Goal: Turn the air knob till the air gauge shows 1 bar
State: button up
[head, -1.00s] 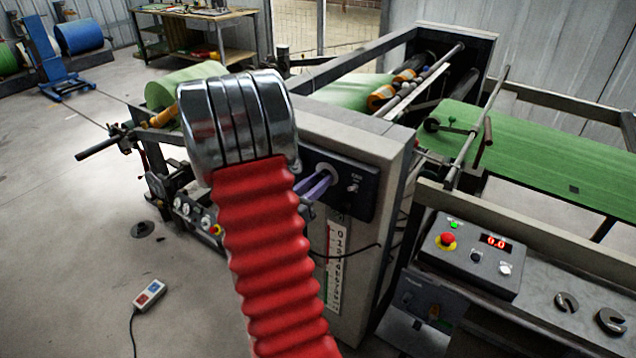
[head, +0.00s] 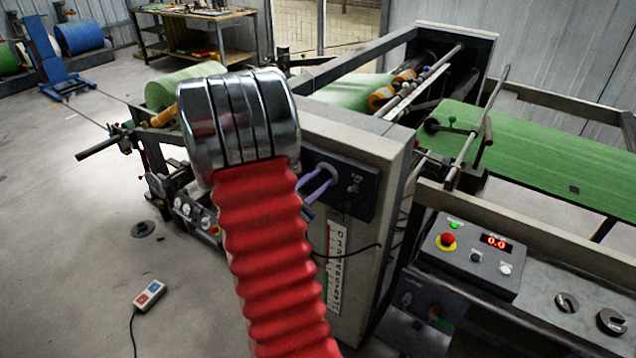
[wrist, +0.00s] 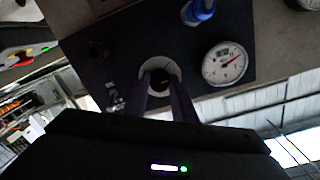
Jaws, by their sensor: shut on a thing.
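The air knob (wrist: 161,79) is a dark round knob in a pale ring on a dark panel. My gripper (wrist: 160,84) has its purple fingers shut on the knob, one on each side. In the head view my gripper (head: 327,171) reaches the panel (head: 365,187) on the machine's end, with the knob mostly hidden. The air gauge (wrist: 224,62) is a white dial on the same panel, beside the knob. Its reddish needle points to the upper right in the wrist view; its figures are too small to read. My arm hides the gauge in the head view.
A blue fitting (wrist: 199,11) stands out from the panel near the gauge. A black cable (head: 348,252) runs below the panel. A control box (head: 468,257) with a red button and a 0.0 display is at the right. A wired pendant (head: 149,295) lies on the open floor.

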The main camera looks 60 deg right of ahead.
jog(key=m, duration=0.5)
dwell(0.5)
jog(key=o, duration=1)
jog(key=shift+o, duration=0.2)
jog(key=w+a, duration=0.2)
jog(key=a, duration=1.1)
jog(key=shift+w+a+r, duration=0.2)
jog(key=shift+a, duration=0.1)
